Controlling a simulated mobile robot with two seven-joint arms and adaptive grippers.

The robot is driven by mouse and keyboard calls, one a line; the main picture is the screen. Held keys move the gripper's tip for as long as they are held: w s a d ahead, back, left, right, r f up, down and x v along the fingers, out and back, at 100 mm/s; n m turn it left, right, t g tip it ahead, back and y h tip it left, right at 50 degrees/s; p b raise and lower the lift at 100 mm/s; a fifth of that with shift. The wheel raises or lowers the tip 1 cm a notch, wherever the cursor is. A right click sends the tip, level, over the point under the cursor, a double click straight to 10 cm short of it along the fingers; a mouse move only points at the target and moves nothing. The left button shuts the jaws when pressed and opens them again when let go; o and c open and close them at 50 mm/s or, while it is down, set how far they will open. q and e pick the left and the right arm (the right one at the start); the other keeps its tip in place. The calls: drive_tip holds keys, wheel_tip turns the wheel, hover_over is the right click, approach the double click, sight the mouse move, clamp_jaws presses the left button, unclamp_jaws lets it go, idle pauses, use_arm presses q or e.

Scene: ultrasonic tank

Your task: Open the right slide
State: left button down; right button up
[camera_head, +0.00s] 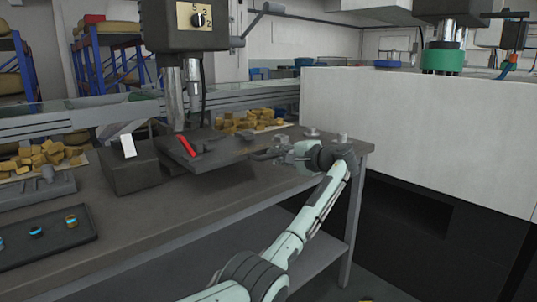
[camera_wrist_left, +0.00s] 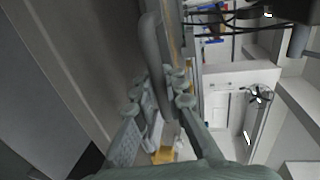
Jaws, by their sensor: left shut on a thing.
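A dark flat plate-like fixture (camera_head: 222,152), which looks like the slide unit, sits on the bench below the machine head, with a red lever (camera_head: 187,146) at its left. My left gripper (camera_head: 272,155) is at the right end of this fixture, its arm reaching up from the bottom. In the left wrist view, a grey bent bar (camera_wrist_left: 152,55) like a handle runs down between the fingers of my left gripper (camera_wrist_left: 162,100), which is shut on it. How far the slide stands open cannot be told. My right gripper does not show.
The grey bench (camera_head: 150,225) holds a dark tray (camera_head: 60,240) with small coloured parts at front left. Yellowish blocks (camera_head: 250,120) lie behind the fixture. The machine head (camera_head: 190,25) hangs above. A white tank wall (camera_head: 420,125) stands at the right.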

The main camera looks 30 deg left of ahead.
use_arm(q)
drive_tip(key=shift+d, duration=0.15)
drive_tip(key=shift+r, duration=0.1)
drive_tip(key=c, duration=1.6)
unclamp_jaws()
drive_tip(key=shift+o, duration=0.2)
drive_tip(key=v, duration=1.2)
drive_tip(key=shift+s, duration=0.1)
